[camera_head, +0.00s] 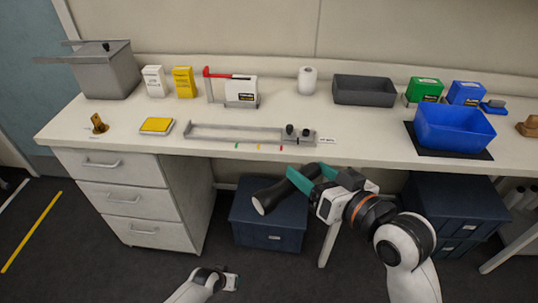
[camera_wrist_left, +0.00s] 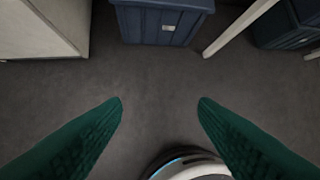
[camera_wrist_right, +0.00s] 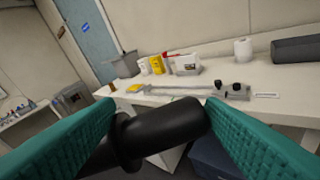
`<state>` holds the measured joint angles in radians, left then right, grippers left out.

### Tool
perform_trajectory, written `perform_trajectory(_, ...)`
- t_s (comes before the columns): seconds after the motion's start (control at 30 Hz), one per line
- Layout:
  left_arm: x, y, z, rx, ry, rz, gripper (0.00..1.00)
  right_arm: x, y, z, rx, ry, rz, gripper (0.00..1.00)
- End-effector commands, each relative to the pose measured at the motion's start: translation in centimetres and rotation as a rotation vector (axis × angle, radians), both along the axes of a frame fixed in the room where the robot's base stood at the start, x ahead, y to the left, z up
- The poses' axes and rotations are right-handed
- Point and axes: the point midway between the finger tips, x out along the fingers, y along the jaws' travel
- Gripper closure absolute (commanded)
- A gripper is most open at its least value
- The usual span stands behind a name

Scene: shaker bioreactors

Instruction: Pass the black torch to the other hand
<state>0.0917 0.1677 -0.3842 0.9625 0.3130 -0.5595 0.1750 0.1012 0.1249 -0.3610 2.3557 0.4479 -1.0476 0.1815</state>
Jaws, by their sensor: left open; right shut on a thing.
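The black torch (camera_head: 275,194) is held in my right gripper (camera_head: 308,179), in front of the bench's front edge in the head view. In the right wrist view the torch (camera_wrist_right: 160,132) lies across between the green fingers, which are shut on it. Its wide head points left and slightly down in the head view. My left gripper (camera_wrist_left: 160,105) is open and empty, with bare floor between its fingers in the left wrist view. In the head view only part of my left arm shows at the bottom, low and apart from the torch.
The white bench (camera_head: 350,150) carries a grey tray (camera_head: 364,90), a blue bin (camera_head: 454,128), a metal rail fixture (camera_head: 240,135) and several small boxes. Below stand drawers (camera_head: 125,201) and a dark blue container (camera_head: 268,222). Floor in front is clear.

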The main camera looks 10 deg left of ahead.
Motion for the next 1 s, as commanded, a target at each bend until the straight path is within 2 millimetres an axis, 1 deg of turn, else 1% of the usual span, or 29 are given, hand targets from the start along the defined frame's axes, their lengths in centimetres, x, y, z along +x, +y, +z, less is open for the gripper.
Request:
perform_trajectory(0.03,2.7,-0.7,2.1,-0.021,-0.029,0.000,0.46,0.0,0.0,0.0,0.001,-0.001,0.000,0.60)
perform_trajectory(0.1,5.7,-1.7,4.9,-0.055,-0.058,0.004,0.46,0.0,0.0,0.0,0.001,-0.001,0.000,0.60)
perform_trajectory(0.17,8.1,-2.6,7.5,-0.084,-0.080,0.003,0.46,0.0,0.0,0.0,0.001,-0.001,0.000,0.60)
perform_trajectory(0.2,9.6,-3.2,9.2,-0.103,-0.095,0.001,0.46,0.0,0.0,0.0,0.001,-0.001,0.000,0.60)
perform_trajectory(0.27,11.7,-4.3,12.0,-0.134,-0.115,-0.006,0.46,0.0,0.0,0.0,0.001,-0.001,0.000,0.60)
perform_trajectory(0.3,13.0,-5.0,13.9,-0.154,-0.128,-0.012,0.46,0.0,0.0,0.0,0.001,-0.001,0.000,0.60)
perform_trajectory(0.37,14.7,-6.0,16.8,-0.182,-0.145,-0.023,0.46,0.0,0.0,0.0,0.001,-0.001,0.000,0.60)
perform_trajectory(0.4,15.7,-6.8,18.9,-0.201,-0.156,-0.033,0.46,0.0,0.0,0.0,0.001,-0.001,0.000,0.60)
perform_trajectory(0.47,17.1,-8.0,22.1,-0.230,-0.172,-0.051,0.46,0.0,0.0,0.0,0.001,-0.001,0.000,0.60)
perform_trajectory(0.5,17.8,-8.8,24.2,-0.248,-0.180,-0.067,0.46,0.0,0.0,0.0,0.001,-0.001,0.000,0.60)
perform_trajectory(0.57,18.7,-9.9,27.4,-0.273,-0.193,-0.091,0.46,0.0,0.0,0.0,0.001,-0.001,0.000,0.60)
perform_trajectory(0.6,19.1,-10.8,29.7,-0.289,-0.199,-0.111,0.46,0.0,0.0,0.1,0.001,-0.001,0.000,0.60)
perform_trajectory(0.63,19.4,-11.4,31.4,-0.300,-0.204,-0.126,0.46,0.0,0.0,0.1,0.001,-0.001,0.000,0.60)
perform_trajectory(0.67,19.5,-12.0,33.1,-0.309,-0.208,-0.142,0.46,0.0,0.0,0.1,0.001,-0.001,0.000,0.60)
perform_trajectory(0.7,19.6,-12.8,35.3,-0.321,-0.213,-0.167,0.46,0.0,0.0,0.1,0.001,-0.001,0.000,0.60)
perform_trajectory(0.77,19.5,-14.0,38.7,-0.335,-0.218,-0.205,0.46,0.0,0.0,0.1,0.001,-0.001,0.000,0.60)
perform_trajectory(0.8,19.2,-14.8,41.0,-0.342,-0.220,-0.235,0.46,0.0,0.0,0.1,0.001,-0.001,0.000,0.60)
perform_trajectory(0.87,18.4,-15.9,44.3,-0.347,-0.220,-0.282,0.46,0.0,0.0,0.1,0.001,-0.001,0.000,0.60)
perform_trajectory(0.9,17.7,-16.7,46.5,-0.345,-0.220,-0.315,0.46,0.0,0.0,0.1,0.001,-0.001,0.000,0.60)
perform_trajectory(0.97,16.2,-17.7,49.6,-0.336,-0.215,-0.370,0.46,0.0,0.0,0.1,0.001,-0.001,0.000,0.60)
perform_trajectory(1.0,15.1,-18.2,51.6,-0.325,-0.210,-0.408,0.46,0.0,0.0,0.1,0.001,-0.001,0.000,0.60)
